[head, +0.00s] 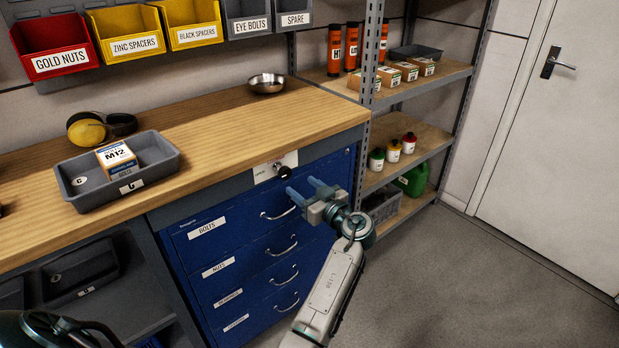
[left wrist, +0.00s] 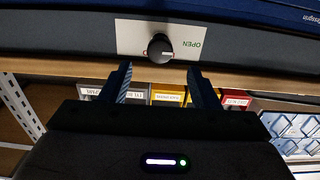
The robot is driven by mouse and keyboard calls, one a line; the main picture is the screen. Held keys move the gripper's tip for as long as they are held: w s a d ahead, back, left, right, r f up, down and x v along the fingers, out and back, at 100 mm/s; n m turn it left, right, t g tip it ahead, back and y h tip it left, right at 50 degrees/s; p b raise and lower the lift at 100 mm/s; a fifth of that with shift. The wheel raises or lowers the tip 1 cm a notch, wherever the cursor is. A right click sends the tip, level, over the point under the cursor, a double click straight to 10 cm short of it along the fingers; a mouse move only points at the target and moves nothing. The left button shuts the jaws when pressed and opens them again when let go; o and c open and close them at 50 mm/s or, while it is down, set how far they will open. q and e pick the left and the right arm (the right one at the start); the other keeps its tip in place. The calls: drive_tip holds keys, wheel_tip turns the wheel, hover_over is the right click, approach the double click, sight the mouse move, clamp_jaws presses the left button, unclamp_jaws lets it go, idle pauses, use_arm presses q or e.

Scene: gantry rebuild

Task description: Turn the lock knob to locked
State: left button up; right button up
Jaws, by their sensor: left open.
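The lock knob (head: 284,171) is a small black round knob on a white plate (head: 264,173), at the top edge of the blue drawer cabinet (head: 240,240). In the left wrist view the knob (left wrist: 160,48) stands on the plate, with the word OPEN upside down to its right. A small reddish mark shows near the knob; its exact setting is too small to read. My left gripper (head: 304,188) is open and empty, in front of the cabinet near the knob. In the left wrist view its fingertips (left wrist: 159,69) are apart, with the knob centred just beyond them. My right gripper is not in view.
The wooden worktop (head: 215,125) overhangs the cabinet. A grey tray (head: 160,160) with an M12 box and a metal bowl (head: 267,83) sit on it. A shelf rack (head: 366,110) stands right of the cabinet. The floor (head: 480,280) at the right is clear.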

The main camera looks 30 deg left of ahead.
sight(287, 175)
use_arm(q)
drive_tip(key=p+x, duration=0.1)
drive_tip(key=x, duration=0.6)
drive_tip(key=shift+w+a+p, duration=0.1)
drive_tip(key=shift+a+p, duration=0.2)
drive_tip(key=shift+p, duration=0.05)
drive_tip(key=shift+w+a, duration=0.25)
drive_tip(key=shift+a, duration=0.35)
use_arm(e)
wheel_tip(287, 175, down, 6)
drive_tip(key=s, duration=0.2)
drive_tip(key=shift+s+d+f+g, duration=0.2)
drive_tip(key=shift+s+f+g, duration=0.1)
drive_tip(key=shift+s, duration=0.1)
use_arm(q)
drive_tip(key=shift+f, duration=0.1)
drive_tip(key=c, duration=1)
